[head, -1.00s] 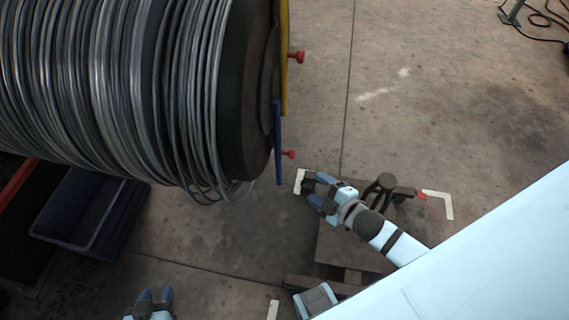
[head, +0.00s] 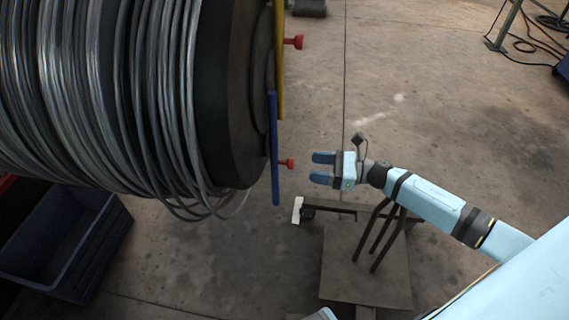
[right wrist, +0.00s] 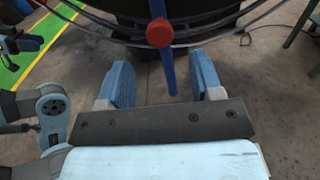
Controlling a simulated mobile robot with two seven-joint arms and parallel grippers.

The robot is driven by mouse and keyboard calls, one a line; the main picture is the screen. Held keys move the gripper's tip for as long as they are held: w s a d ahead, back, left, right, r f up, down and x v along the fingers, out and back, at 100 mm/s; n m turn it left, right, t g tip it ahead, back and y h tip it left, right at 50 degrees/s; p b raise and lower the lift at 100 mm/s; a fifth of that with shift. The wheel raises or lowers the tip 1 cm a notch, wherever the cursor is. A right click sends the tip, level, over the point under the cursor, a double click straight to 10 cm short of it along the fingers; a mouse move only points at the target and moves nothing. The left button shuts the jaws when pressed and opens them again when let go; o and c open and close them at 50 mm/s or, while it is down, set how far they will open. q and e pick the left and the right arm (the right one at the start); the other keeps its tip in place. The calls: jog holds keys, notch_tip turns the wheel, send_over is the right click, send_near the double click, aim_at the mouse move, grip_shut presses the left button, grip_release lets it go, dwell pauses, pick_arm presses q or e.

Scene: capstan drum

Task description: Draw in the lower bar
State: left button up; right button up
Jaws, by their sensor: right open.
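The lower bar is blue (head: 274,150) and hangs along the drum's end face, with a red knob (head: 287,163) sticking out to the right. My right gripper (head: 319,168) is open and empty, its fingers pointing left at this knob with a small gap. In the right wrist view, the knob (right wrist: 159,33) and the blue bar (right wrist: 166,62) show beyond and between the two spread fingers (right wrist: 160,80). What looks like my left gripper (right wrist: 30,42) shows at the left edge of the right wrist view, too small to read its jaws.
The wire-wound drum (head: 110,95) fills the upper left. A yellow bar (head: 280,60) with its own red knob (head: 294,42) is above the blue one. A stand (head: 365,265) with upright rods is below my right arm. A blue crate (head: 65,240) is lower left.

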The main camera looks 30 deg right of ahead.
aim_at(285, 161)
pick_arm(q)
jog(key=shift+a+f, duration=0.1)
pick_arm(e)
jog(key=x, duration=0.9)
